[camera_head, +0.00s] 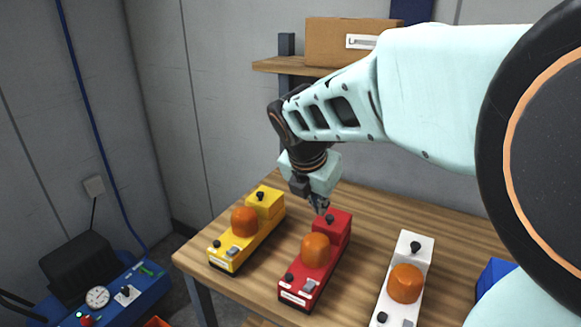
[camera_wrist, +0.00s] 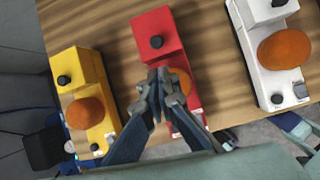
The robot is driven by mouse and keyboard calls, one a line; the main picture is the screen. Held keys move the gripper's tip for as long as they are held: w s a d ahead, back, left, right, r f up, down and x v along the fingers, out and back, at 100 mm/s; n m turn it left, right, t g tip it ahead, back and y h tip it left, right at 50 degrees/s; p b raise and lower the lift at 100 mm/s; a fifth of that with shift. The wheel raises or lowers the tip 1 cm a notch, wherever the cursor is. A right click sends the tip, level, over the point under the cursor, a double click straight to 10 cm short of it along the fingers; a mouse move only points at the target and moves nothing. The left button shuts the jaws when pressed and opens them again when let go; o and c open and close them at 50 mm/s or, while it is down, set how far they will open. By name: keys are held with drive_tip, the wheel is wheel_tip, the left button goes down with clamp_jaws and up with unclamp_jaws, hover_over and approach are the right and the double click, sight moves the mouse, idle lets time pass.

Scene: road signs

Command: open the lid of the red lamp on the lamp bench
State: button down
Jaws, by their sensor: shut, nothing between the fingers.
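The red lamp (camera_head: 296,285) stands on the wooden lamp bench (camera_head: 262,283) between a yellow and a white one. It has an orange dome (camera_head: 316,250) in the middle and a raised red box at its far end with a black knob (camera_head: 329,218) on top. In the wrist view the red box (camera_wrist: 158,28) and its black knob (camera_wrist: 156,42) lie ahead of the fingertips. My gripper (camera_head: 322,207) is shut and empty, pointing down above the red lamp's far end. In the wrist view my gripper (camera_wrist: 160,80) partly hides the orange dome. The red box looks closed.
The yellow lamp (camera_head: 226,259) stands to the left and the white lamp (camera_head: 415,246) to the right, both close by. A shelf (camera_head: 277,66) with a cardboard box (camera_head: 333,39) is on the wall behind. A blue case (camera_head: 120,298) with a gauge sits at lower left.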

sight(325, 227)
drive_tip(key=x, duration=0.9)
drive_tip(key=shift+w+f+b, duration=0.1)
drive_tip(key=shift+f+b, duration=0.05)
drive_tip(key=shift+b, duration=0.25)
drive_tip(key=shift+d, duration=0.1)
